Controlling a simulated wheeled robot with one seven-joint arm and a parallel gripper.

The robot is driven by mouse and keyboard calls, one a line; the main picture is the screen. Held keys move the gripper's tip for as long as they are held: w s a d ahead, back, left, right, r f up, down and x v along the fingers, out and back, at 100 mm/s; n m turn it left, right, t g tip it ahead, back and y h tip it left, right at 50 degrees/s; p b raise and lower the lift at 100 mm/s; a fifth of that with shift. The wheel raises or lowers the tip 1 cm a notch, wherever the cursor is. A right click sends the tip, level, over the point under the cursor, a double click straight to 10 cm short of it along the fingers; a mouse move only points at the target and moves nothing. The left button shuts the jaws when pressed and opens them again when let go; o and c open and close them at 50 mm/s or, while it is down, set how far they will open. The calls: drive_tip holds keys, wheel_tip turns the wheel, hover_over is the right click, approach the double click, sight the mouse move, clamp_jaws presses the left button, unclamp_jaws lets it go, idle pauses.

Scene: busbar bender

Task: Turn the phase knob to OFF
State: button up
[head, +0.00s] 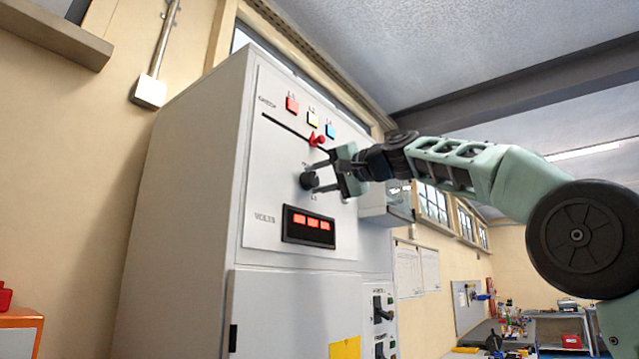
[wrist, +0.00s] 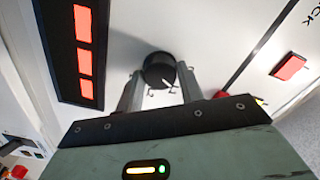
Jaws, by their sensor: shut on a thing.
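The phase knob (head: 309,181) is a black round knob on the upper panel of a grey cabinet, above the volts display. It also shows in the wrist view (wrist: 158,68), with a white pointer mark on its face. My gripper (head: 316,181) reaches in from the right, and its two fingers are shut on the knob, one on each side in the wrist view (wrist: 158,90). Part of the knob's surroundings and its position labels are hidden by my gripper, so I cannot read which position it points to.
A volts display (head: 308,225) with red digits sits below the knob. Red (head: 292,105), yellow (head: 313,119) and blue (head: 330,131) squares line the panel top. A red knob-like piece (head: 318,139) on a dark slanted line is close above my gripper. More black switches (head: 383,308) are lower right.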

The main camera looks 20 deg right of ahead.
drive_tip(key=n+b, duration=0.1)
drive_tip(key=n, duration=0.3)
drive_tip(key=shift+f+n, duration=0.15)
drive_tip(key=shift+n, duration=0.25)
idle(0.4)
drive_tip(key=o, duration=1)
drive_tip(key=shift+d, duration=0.1)
drive_tip(key=shift+b+v, duration=3.95)
drive_tip(key=shift+v, duration=4.7)
